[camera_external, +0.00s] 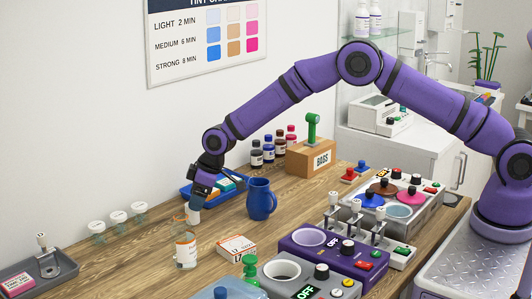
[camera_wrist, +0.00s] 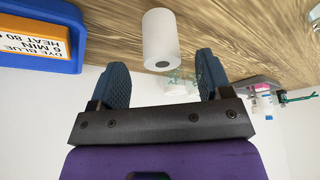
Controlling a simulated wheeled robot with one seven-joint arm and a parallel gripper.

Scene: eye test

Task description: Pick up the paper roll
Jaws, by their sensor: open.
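The paper roll (camera_wrist: 161,35) is a white cylinder with a dark hole in its end. In the wrist view it stands on the wooden table just ahead of my gripper (camera_wrist: 161,62), between the lines of the two dark fingers, with a gap on each side. In the external view the white roll (camera_external: 192,215) shows just below my gripper (camera_external: 197,197), partly hidden by it. My gripper is open with nothing held. I cannot tell how far the fingertips are from the roll.
A blue tray (camera_external: 186,191) with boxes lies behind my gripper. A blue mug (camera_external: 261,199) stands close on the right and a clear jar (camera_external: 185,250) in front. Small glass jars (camera_external: 138,213) stand on the left. Purple and grey devices (camera_external: 327,255) fill the right side.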

